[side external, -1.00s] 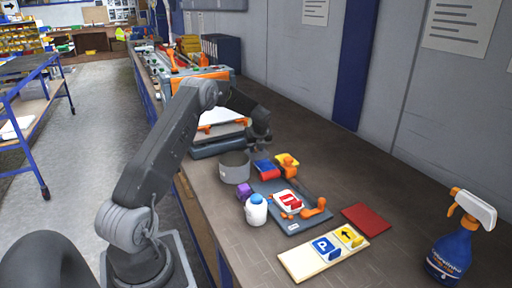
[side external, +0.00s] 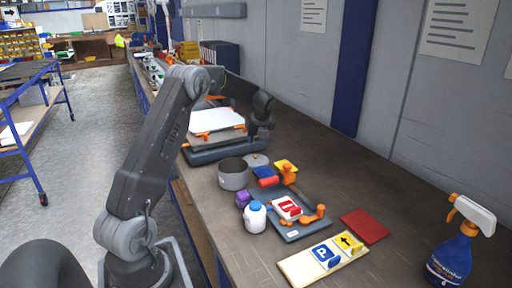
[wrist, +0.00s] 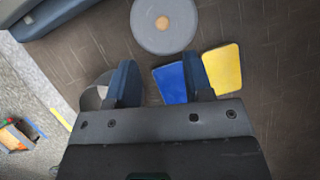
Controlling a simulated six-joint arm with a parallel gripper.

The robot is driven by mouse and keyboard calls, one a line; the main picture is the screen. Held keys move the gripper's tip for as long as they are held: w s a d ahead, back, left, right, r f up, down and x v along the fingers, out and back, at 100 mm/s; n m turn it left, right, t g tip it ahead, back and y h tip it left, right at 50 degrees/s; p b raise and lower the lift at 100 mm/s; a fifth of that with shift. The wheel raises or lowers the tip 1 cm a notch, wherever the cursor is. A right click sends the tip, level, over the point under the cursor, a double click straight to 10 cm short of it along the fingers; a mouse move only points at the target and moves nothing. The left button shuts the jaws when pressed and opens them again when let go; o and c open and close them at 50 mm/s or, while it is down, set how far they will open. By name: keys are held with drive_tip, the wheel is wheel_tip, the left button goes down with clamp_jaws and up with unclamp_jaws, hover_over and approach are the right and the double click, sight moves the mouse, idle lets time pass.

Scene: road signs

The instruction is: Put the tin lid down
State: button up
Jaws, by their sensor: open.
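The tin lid (side external: 257,160) is a flat grey disc lying on the bench, just behind the open grey tin (side external: 233,174). In the wrist view the lid (wrist: 163,38) is seen from above with its tan knob, ahead of the fingers and apart from them. The tin's rim (wrist: 90,97) shows there partly hidden behind the left finger. My gripper (side external: 257,134) is raised above the bench near the lid. In the wrist view my gripper (wrist: 161,82) has its two fingers wide apart with nothing held between them.
A blue piece (wrist: 171,84) and a yellow piece (wrist: 222,69) lie by the lid. A white bottle (side external: 255,217), sign board (side external: 297,266), red plate (side external: 365,226) and spray bottle (side external: 453,252) stand nearer. A press-like device (side external: 205,150) is behind.

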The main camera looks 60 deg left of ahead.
drive_tip(key=s+d+r+n+t+h, duration=0.1)
drive_tip(key=s+d+r+n, duration=0.2)
drive_tip(key=d+r, duration=0.35)
drive_tip(key=s+d+r+n+t, duration=0.1)
drive_tip(key=s+d+r+n, duration=0.15)
drive_tip(key=d, duration=0.75)
drive_tip(key=s+d+r+n+t+h, duration=0.1)
drive_tip(key=s+d+r+n, duration=0.1)
drive_tip(key=d+r+n, duration=0.35)
drive_tip(key=s+d+f+n+t+h, duration=0.1)
drive_tip(key=s+d+f+n+h, duration=0.1)
drive_tip(key=s+d+n, duration=0.7)
drive_tip(key=s+d, duration=0.8)
drive_tip(key=s, duration=0.1)
drive_tip(key=shift+s+t+h, duration=0.2)
drive_tip(key=shift+t+h, duration=0.1)
drive_tip(key=shift+h, duration=0.1)
